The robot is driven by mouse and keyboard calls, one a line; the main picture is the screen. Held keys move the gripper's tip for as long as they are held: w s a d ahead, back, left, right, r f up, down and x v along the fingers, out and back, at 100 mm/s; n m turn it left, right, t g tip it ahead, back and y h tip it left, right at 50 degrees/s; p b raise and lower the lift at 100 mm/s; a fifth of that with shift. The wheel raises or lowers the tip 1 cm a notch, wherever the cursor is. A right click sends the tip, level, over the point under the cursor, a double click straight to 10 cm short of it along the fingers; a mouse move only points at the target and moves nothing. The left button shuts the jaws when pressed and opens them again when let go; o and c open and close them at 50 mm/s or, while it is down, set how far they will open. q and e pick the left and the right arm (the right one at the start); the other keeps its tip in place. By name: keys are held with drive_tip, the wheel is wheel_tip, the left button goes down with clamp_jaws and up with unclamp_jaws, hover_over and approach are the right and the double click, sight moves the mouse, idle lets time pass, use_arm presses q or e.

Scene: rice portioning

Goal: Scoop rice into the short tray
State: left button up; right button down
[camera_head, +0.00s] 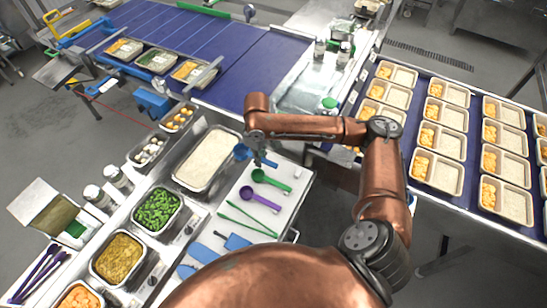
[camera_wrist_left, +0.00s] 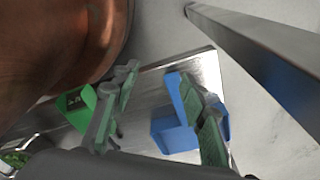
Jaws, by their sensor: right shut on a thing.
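My right gripper (camera_head: 257,151) is shut on a blue scoop (camera_head: 241,152), whose bowl is at the right edge of the steel pan of white rice (camera_head: 207,158). I cannot tell whether the bowl holds rice. My left gripper (camera_wrist_left: 158,115) shows only in the left wrist view, with its two fingers apart. A blue object (camera_wrist_left: 175,131) shows between and behind the fingers; they do not visibly grip it. Several divided trays with orange food and rice stand in rows on the right belt (camera_head: 410,190). I cannot tell which tray is the short one.
A green scoop (camera_head: 271,180), a purple scoop (camera_head: 260,198) and green tongs (camera_head: 246,220) lie on a white board. Pans of green vegetables (camera_head: 158,210) and yellow-brown food (camera_head: 118,259) stand left. Three trays sit on the far blue belt (camera_head: 232,55).

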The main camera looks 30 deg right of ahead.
wheel_tip(320, 180, up, 7)
drive_tip(key=a+p, duration=0.3)
drive_tip(key=p, duration=0.6)
drive_tip(key=shift+w+r, duration=0.15)
drive_tip(key=shift+w, duration=0.05)
